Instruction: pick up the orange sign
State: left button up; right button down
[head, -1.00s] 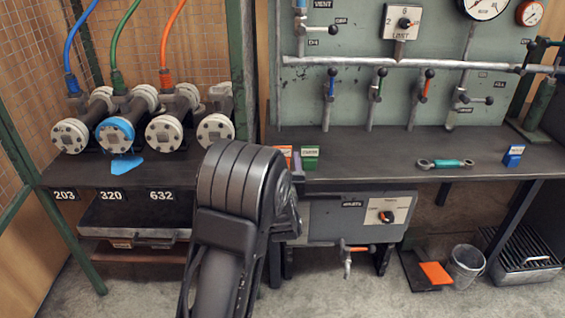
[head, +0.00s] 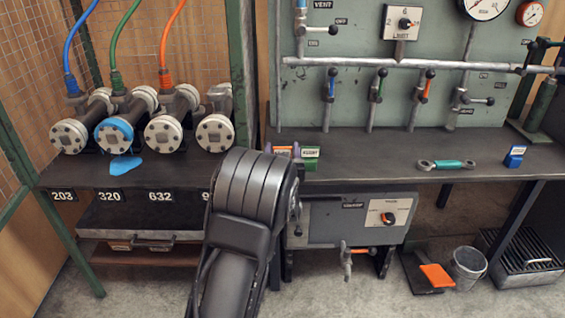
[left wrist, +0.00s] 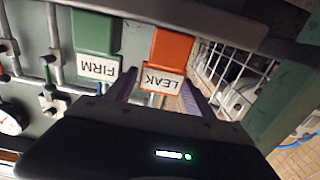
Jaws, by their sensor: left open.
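The orange sign (left wrist: 172,50) has a white label reading LEAK, which appears upside down in the left wrist view. In the head view the orange sign (head: 282,151) stands on the bench, partly hidden behind my left arm. My left gripper (left wrist: 158,88) is open, with its two purple-grey fingers on either side of the sign's label end. I cannot tell whether they touch it. A green sign (left wrist: 96,35) labelled FIRM is beside it, close to one finger; in the head view it is right of the orange one (head: 311,158). My right gripper is out of view.
On the bench are a teal-handled wrench (head: 446,165) and a blue sign (head: 515,157) to the right. Flanged pipes (head: 180,135) with hoses stand at the left. A green post (head: 241,75) rises close to the signs. The bench between green sign and wrench is clear.

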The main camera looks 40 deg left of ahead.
pick_arm(q)
jog(key=shift+c, duration=0.3)
jog(key=c, duration=1.2)
jog(key=shift+o, duration=0.2)
notch_tip(320, 180, up, 10)
jog(key=p, duration=0.3)
